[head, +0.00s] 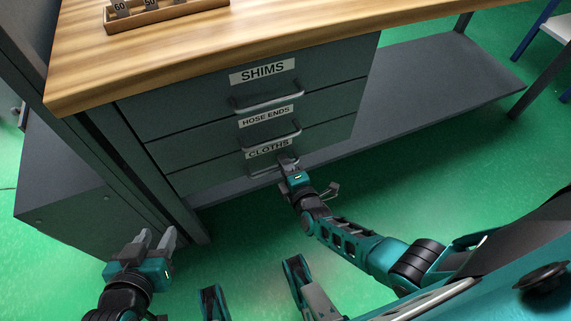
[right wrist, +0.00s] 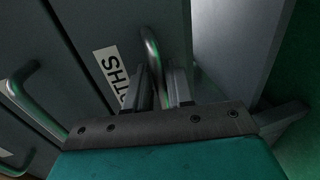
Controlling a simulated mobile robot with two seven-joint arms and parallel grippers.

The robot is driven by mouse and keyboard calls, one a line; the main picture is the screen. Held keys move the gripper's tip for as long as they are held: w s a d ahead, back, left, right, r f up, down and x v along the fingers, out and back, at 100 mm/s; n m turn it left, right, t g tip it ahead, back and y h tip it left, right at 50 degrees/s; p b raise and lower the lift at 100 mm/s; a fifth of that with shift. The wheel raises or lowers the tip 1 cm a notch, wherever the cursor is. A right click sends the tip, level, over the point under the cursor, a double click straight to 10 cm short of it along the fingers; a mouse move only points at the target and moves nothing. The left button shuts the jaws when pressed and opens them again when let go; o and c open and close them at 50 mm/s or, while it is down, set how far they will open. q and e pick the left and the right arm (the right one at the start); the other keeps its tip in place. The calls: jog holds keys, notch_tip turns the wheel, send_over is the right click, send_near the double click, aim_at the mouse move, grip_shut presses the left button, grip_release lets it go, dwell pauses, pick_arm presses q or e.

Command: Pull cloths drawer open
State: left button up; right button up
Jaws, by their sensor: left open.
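The cloths drawer (head: 215,173) is the lowest of three grey drawers under the bench, and its front looks flush with those above. Its label, CLOTHS (head: 268,148), also shows in the right wrist view (right wrist: 117,75). My right gripper (head: 286,162) is at the cloths drawer handle (head: 263,171). In the right wrist view the metal bar of this handle (right wrist: 152,48) runs between the two fingers, which are close on both sides of it. My left gripper (head: 158,240) is open and empty, low at the left, away from the drawers.
The shims drawer (head: 200,103) and hose ends drawer (head: 200,142) above look shut. A wooden tray (head: 180,12) with numbered pieces stands on the bench top (head: 330,30). A grey lower shelf (head: 430,95) extends right of the drawers. Green floor lies open in front.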

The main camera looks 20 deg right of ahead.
grip_shut()
pick_arm(q)
jog(key=shift+s+f, duration=0.1)
jog(key=shift+f, duration=0.1)
pick_arm(e)
jog(key=shift+s+d, duration=0.1)
